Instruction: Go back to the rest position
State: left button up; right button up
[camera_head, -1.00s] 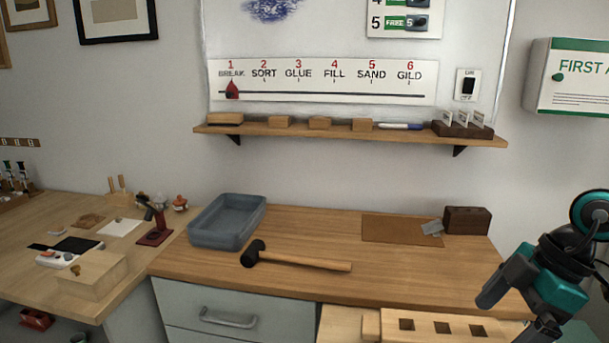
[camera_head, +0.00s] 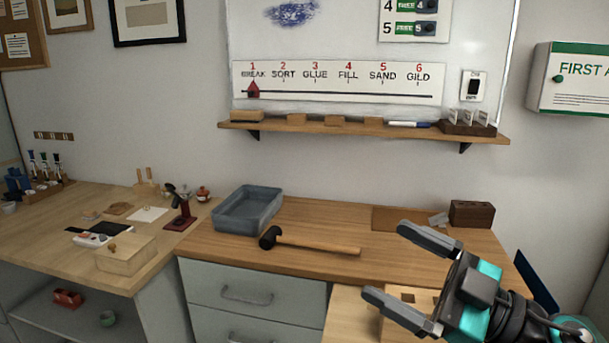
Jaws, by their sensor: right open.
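My right gripper (camera_head: 396,268) is at the lower right of the head view, its two dark fingers spread wide and pointing left. Nothing is between the fingers. It is in front of the right end of the wooden bench (camera_head: 215,254) and hides part of a pale wooden block with square holes (camera_head: 437,297). My left gripper is not in view.
A black-headed mallet (camera_head: 315,245) lies on the bench beside a grey-blue tray (camera_head: 247,210). A brown mat (camera_head: 395,218) and dark wooden block (camera_head: 472,213) are behind the gripper. A wall shelf (camera_head: 350,131) holds several small items. A lower table (camera_head: 62,252) stands left.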

jog(key=d+f+m+t+h, duration=0.6)
jog(key=d+f+m+h, duration=0.55)
jog(key=m+h, duration=0.65)
jog(key=s+a+f+n+g, duration=0.35)
jog(key=s+f+g, duration=0.95)
jog(key=s+f, duration=0.5)
jog(key=w+a+f+t+y, duration=0.2)
jog(key=w+f+t, duration=0.4)
jog(key=f+t, duration=0.1)
jog(key=shift+a+f, duration=0.25)
jog(key=shift+a, duration=0.15)
